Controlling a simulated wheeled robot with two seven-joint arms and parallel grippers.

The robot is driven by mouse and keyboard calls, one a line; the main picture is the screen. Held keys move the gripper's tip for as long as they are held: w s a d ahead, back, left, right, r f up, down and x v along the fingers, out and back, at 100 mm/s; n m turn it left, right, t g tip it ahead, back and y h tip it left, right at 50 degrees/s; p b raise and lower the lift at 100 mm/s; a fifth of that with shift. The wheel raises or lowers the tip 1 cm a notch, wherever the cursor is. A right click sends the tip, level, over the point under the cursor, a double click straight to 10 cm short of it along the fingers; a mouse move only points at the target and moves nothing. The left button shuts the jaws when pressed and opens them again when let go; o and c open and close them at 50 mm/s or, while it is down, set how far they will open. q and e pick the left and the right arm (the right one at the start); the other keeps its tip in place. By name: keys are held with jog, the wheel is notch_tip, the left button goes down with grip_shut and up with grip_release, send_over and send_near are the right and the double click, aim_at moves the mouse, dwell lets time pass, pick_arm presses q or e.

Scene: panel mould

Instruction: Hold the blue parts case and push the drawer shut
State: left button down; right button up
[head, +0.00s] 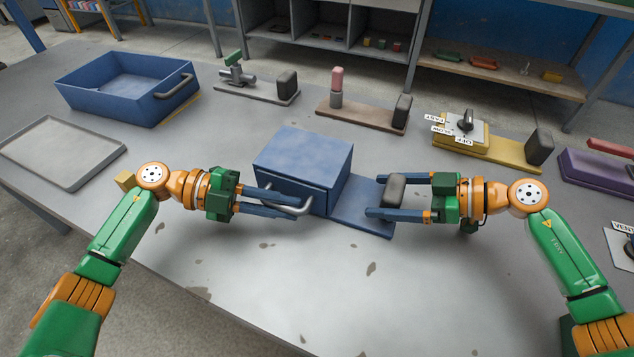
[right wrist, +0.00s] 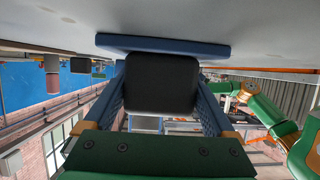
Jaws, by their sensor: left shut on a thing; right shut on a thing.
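The blue parts case (head: 303,157) stands on a blue base plate (head: 350,217) in the middle of the table. Its drawer front, with a grey bar handle (head: 302,208), faces left and lies close to the case body; I cannot tell whether a small gap remains. My left gripper (head: 290,204) is shut on the drawer handle. My right gripper (head: 379,194) is shut on the black block (head: 396,183) at the right end of the base plate. In the right wrist view the block (right wrist: 162,82) sits between both fingers, against the plate (right wrist: 165,45).
A blue open bin (head: 90,97) and a grey tray (head: 35,155) lie at the left. Behind the case are a valve fixture (head: 240,77), a pink-topped fixture (head: 337,85) and a yellow switch box (head: 460,130). A purple block (head: 590,172) lies right. The table front is clear.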

pick_arm(q)
jog(key=c, duration=0.8)
grip_release()
jog(key=shift+c, duration=0.2)
pick_arm(e)
jog(key=shift+s, duration=0.1)
pick_arm(q)
jog(key=v, duration=1.2)
jog(key=shift+f, duration=0.1)
pick_arm(e)
jog(key=o, duration=1.6)
